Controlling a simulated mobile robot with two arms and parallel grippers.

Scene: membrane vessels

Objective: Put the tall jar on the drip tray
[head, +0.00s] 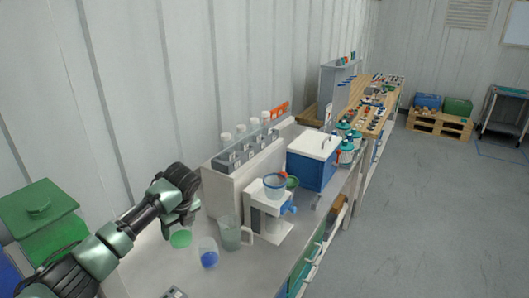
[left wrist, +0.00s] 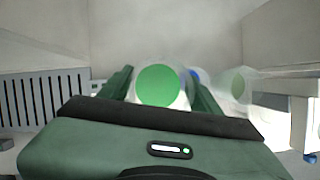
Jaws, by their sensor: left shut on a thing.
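The tall jar (head: 181,239) shows as a green disc with a pale, clear body, mostly hidden by my gripper in the head view. In the left wrist view the jar (left wrist: 158,86) stands between my two dark green fingers. My left gripper (head: 181,220) is shut on it, above the left part of the bench; its fingers also show in the wrist view (left wrist: 160,82). I cannot tell whether the jar touches the bench. A grey slotted drip tray (left wrist: 36,99) lies left of the jar in the wrist view, apart from it. My right gripper is not in view.
A clear vessel with blue in it (head: 208,257) and a clear jug (head: 230,235) stand close right of the jar. A white dispenser with a blue-rimmed bowl (head: 266,216) is beyond them. A rack of white-capped bottles (head: 240,150) stands along the wall.

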